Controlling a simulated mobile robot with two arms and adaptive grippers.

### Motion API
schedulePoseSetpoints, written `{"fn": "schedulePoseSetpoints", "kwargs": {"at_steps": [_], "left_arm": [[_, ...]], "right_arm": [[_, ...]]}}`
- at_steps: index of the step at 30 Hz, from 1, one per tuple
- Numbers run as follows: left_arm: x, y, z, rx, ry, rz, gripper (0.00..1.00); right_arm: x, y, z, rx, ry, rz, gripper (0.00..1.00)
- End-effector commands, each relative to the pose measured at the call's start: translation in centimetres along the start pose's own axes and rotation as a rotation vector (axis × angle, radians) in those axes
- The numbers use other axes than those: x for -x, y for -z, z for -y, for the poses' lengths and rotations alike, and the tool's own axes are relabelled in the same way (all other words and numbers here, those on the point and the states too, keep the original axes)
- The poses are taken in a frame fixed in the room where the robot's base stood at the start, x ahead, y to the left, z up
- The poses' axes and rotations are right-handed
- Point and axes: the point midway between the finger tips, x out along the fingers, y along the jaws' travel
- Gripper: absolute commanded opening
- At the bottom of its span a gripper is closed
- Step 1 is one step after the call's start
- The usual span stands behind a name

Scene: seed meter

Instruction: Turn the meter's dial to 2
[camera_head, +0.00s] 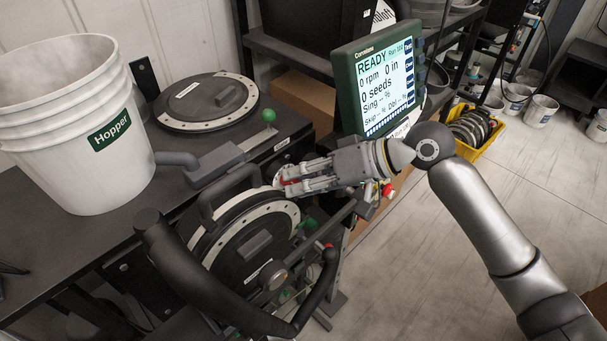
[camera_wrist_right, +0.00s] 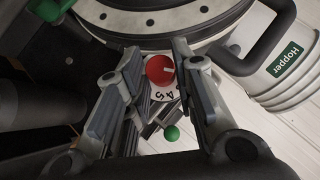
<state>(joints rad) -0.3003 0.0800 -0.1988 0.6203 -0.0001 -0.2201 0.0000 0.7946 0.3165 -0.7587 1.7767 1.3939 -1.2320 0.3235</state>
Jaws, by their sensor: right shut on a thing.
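The seed meter (camera_head: 233,262) is a dark round housing with a pale dotted ring, standing upright at the bench's front edge. Its dial is a red knob (camera_wrist_right: 160,70) with a white pointer line, on a white plate (camera_wrist_right: 168,94) where the digits 4 and 5 can be read. The 2 is not visible. My right gripper (camera_head: 284,181) reaches in from the right at the meter's upper right edge. In the wrist view its two fingers (camera_wrist_right: 158,62) stand on either side of the red knob, shut on it. In the head view the fingers hide most of the knob. My left gripper is not in view.
A white Hopper bucket (camera_head: 70,125) is on the bench at left. A green ball-topped lever (camera_head: 268,116) and black curved tube (camera_head: 215,290) are close to the meter. Open floor lies right.

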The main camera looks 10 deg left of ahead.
Motion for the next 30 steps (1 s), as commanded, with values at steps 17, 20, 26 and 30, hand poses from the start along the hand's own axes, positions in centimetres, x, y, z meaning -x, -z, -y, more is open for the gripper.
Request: {"fn": "schedulePoseSetpoints", "kwargs": {"at_steps": [17, 20, 26, 30], "left_arm": [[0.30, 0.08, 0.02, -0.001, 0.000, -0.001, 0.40], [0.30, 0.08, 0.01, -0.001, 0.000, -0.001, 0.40], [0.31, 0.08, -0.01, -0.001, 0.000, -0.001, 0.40], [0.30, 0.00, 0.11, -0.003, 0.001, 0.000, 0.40]], "right_arm": [[-0.03, -0.06, 0.01, 0.025, -0.026, 0.001, 0.26], [-0.03, -0.05, 0.01, 0.025, -0.026, 0.001, 0.38], [-0.02, -0.03, 0.04, 0.025, -0.025, 0.001, 0.46], [0.00, -0.02, 0.05, 0.025, -0.025, 0.000, 0.46]]}}
